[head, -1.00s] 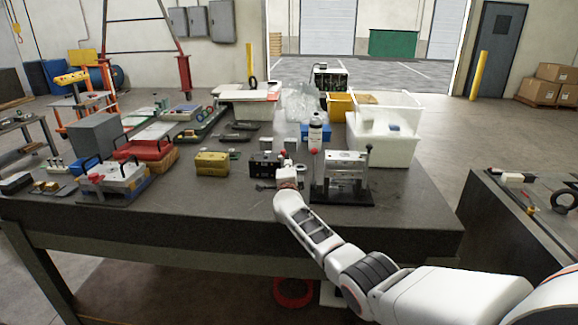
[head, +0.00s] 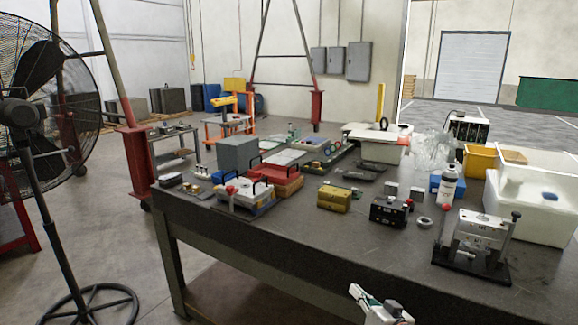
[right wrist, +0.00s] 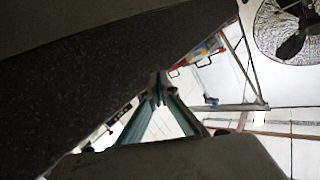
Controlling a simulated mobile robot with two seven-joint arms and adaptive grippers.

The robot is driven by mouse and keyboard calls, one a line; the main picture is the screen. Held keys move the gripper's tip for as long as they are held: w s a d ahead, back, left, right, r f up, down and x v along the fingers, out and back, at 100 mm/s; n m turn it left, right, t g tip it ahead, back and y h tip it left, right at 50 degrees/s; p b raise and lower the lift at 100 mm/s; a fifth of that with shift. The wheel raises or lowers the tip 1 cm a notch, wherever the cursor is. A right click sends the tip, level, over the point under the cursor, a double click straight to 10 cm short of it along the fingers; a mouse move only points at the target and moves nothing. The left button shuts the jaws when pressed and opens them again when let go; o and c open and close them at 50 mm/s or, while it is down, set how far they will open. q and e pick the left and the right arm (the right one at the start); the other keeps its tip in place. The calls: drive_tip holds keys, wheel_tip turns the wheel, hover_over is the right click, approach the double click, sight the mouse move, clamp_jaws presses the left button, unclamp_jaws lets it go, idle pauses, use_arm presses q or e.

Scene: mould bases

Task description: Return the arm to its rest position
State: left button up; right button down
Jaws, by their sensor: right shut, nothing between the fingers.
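My right gripper (head: 380,305) shows at the bottom edge of the head view, in front of the table's near edge and clear of the things on the tabletop. Most of its arm is cut off by the frame. In the right wrist view its two fingers (right wrist: 159,88) come together at the tips, shut and empty. My left gripper is not in view.
The dark workbench (head: 330,255) carries a metal mould fixture (head: 475,240), a black box (head: 390,211), a yellow box (head: 334,198), a spray bottle (head: 447,187) and white bins (head: 530,205). A large fan (head: 35,95) stands at left on open floor.

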drive_tip(key=s+d+f+n+g+h, duration=0.2)
drive_tip(key=s+f+n, duration=0.15)
drive_tip(key=s, duration=0.65)
drive_tip(key=s+d+f+n+g+h, duration=0.25)
drive_tip(key=s+f, duration=0.25)
drive_tip(key=s, duration=0.6)
drive_tip(key=s+d+r+n+g+h, duration=0.1)
drive_tip(key=s+d+r+h, duration=0.15)
drive_tip(key=s+d, duration=0.45)
drive_tip(key=s+d+r+g+h, duration=0.25)
drive_tip(key=s+d, duration=0.35)
drive_tip(key=s, duration=0.3)
drive_tip(key=a+f+m+t+y, duration=0.2)
drive_tip(key=a+f+y, duration=0.4)
drive_tip(key=a+f, duration=0.8)
drive_tip(key=shift+w+a+f+m+t, duration=0.4)
drive_tip(key=shift+f+t, duration=0.5)
drive_tip(key=shift+f, duration=0.5)
